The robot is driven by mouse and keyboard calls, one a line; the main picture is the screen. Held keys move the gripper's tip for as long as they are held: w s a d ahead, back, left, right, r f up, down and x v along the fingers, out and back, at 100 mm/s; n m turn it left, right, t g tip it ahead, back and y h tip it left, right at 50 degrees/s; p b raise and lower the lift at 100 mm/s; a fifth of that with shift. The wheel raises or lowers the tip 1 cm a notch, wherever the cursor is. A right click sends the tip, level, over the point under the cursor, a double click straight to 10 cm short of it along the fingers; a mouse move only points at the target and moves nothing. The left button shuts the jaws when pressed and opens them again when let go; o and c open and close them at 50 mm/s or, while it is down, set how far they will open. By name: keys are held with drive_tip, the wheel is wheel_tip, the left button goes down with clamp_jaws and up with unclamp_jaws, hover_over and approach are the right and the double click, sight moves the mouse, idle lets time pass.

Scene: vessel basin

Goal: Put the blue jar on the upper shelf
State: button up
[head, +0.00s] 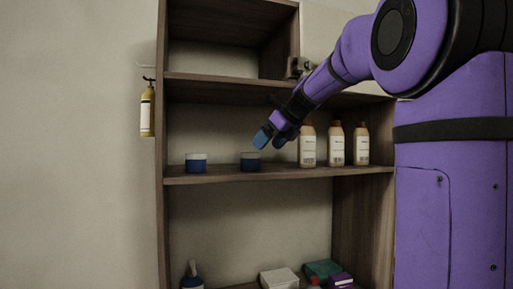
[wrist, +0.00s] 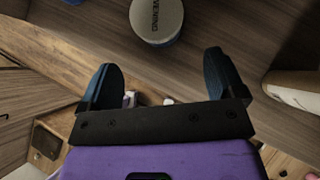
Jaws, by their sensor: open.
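Two blue jars with pale lids stand upright on the middle shelf (head: 225,178): one at the left (head: 196,165) and one nearer my gripper (head: 250,165). I cannot tell which one the task means. My gripper (head: 271,137) is open and empty, just above and right of the nearer jar. In the wrist view, a round pale lid with lettering (wrist: 157,18) lies beyond the gap between my open fingertips (wrist: 162,65), not between them. A bit of blue shows at the top left edge there. The upper shelf (head: 215,78) looks bare in its visible part.
Several pale bottles (head: 307,148) stand right of my gripper on the middle shelf. A yellow bottle (head: 147,112) is by the cabinet's left side. Below are a blue bottle (head: 192,277), a white box (head: 279,278) and a green box (head: 323,269). My arm covers the upper right.

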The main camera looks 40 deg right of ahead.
drive_tip(key=s+d, duration=0.2)
drive_tip(key=s, duration=0.6)
drive_tip(key=s+a+f+n+g+h, duration=0.1)
drive_tip(key=s+a+f+n, duration=0.35)
drive_tip(key=a+n, duration=0.3)
drive_tip(key=s+a+f+n+g, duration=0.2)
drive_tip(key=s+a+f+n, duration=0.2)
drive_tip(key=a+f+n, duration=0.3)
drive_tip(key=s+a+f+n+h, duration=0.1)
drive_tip(key=s+a+f+n, duration=0.1)
drive_tip(key=s+f+n, duration=0.3)
drive_tip(key=s+a+f+n, duration=0.3)
drive_tip(key=s+f+n, duration=0.2)
drive_tip(key=n, duration=0.8)
drive_tip(key=shift+s+h, duration=0.4)
drive_tip(key=shift+s, duration=0.1)
drive_tip(key=shift+d, duration=0.15)
